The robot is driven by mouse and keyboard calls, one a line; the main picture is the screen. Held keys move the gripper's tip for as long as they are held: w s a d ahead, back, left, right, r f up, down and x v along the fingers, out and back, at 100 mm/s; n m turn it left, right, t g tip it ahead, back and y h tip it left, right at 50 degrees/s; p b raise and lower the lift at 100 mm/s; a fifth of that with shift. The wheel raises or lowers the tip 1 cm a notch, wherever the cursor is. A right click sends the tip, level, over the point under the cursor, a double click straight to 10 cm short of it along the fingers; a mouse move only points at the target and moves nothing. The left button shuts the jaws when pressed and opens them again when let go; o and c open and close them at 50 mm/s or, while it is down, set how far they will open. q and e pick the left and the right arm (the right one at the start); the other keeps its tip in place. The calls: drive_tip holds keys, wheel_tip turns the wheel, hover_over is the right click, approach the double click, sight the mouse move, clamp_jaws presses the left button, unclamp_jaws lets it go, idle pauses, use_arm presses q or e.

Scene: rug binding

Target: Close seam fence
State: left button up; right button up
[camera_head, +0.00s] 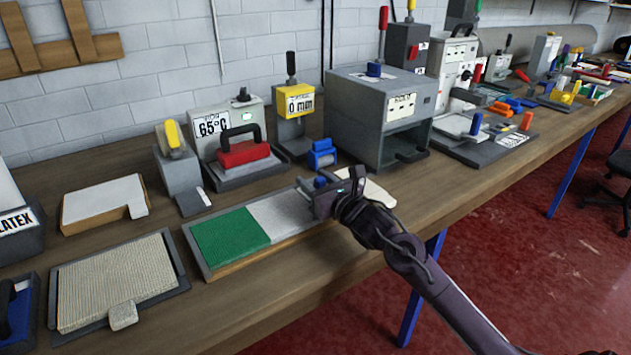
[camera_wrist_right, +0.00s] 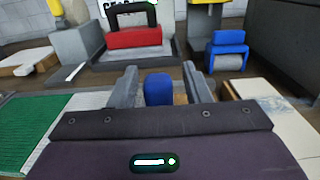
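A blue knob (camera_head: 321,182) stands at the right part of a long grey tray (camera_head: 205,265); it may be the seam fence's handle, but the fence itself is mostly hidden by my right gripper. The tray holds a green mat (camera_head: 230,237) and a light grey mat (camera_head: 280,215) side by side. My right gripper (camera_head: 325,190) is over the tray's right part. In the right wrist view its fingers stand apart, with the blue knob (camera_wrist_right: 158,88) between them and narrow gaps on both sides. My left gripper is not in view.
A pale piece (camera_head: 375,194) lies right of the gripper. A ribbed beige mat (camera_head: 115,280) lies front left. Bare table shows in front of the tray.

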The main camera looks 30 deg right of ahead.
drive_tip(key=shift+s+d+f, duration=0.1)
drive_tip(key=shift+s, duration=0.5)
drive_tip(key=s+b, duration=0.1)
drive_tip(key=s, duration=0.5)
drive_tip(key=shift+s+d, duration=0.1)
drive_tip(key=shift+d, duration=0.1)
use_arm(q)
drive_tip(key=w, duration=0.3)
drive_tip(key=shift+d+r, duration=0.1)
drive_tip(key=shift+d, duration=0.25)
use_arm(e)
drive_tip(key=shift+s, duration=0.25)
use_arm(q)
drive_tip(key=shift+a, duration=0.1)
